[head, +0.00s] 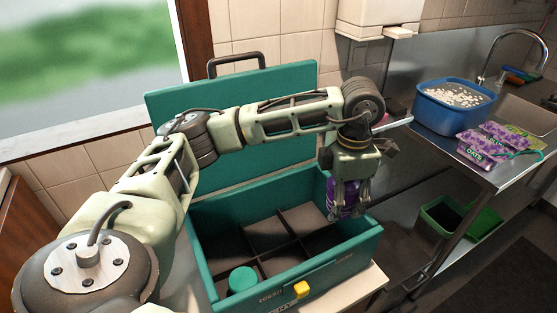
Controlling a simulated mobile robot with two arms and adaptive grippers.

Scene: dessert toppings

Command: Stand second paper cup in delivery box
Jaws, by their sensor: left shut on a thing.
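The delivery box (310,277) is a teal case with its lid (225,165) standing open at the back. Dark dividers split its inside into several compartments. My left gripper (349,208) points down at the box's right side and is shut on a purple cup (343,193). The fingers hide part of this cup. The cup overlaps the box's right wall in the picture; I cannot tell whether its base is above the rim or inside. A round teal-topped item (242,280), possibly a lidded cup, stands in the front left compartment. My right gripper is not in view.
A steel counter (436,137) at the right holds a blue tub (455,105) of pale pieces and purple oat packets (483,150). A sink with a tap (520,37) lies behind. A green bin (442,215) sits below. The box's other visible compartments look empty.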

